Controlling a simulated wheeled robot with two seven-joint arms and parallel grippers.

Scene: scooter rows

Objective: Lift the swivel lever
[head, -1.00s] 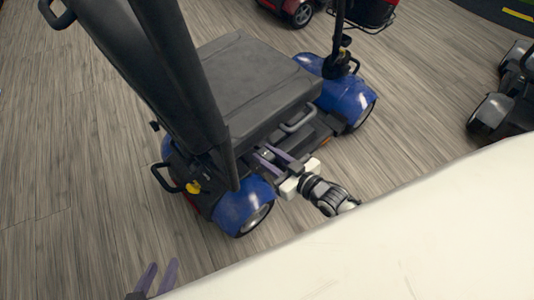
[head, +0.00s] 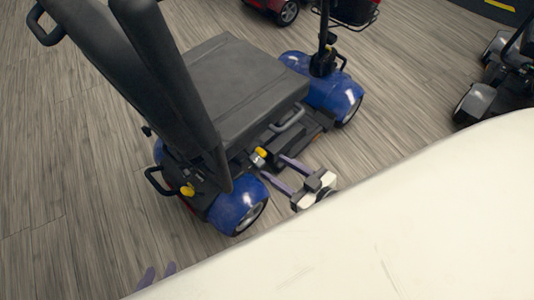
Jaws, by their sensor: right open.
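A blue scooter with a dark grey seat (head: 235,85) stands in front of me. A yellow-tipped lever (head: 261,152) sticks out low beside the seat's near edge; I take it as the swivel lever. My right gripper (head: 273,167) is open and empty, its two purple fingers pointing at this lever with a small gap in the picture; whether they touch it cannot be told for sure.
A grey bar handle (head: 288,120) is beside the seat. Other scooters stand at top (head: 270,8) and right (head: 478,100). Floor at left is clear.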

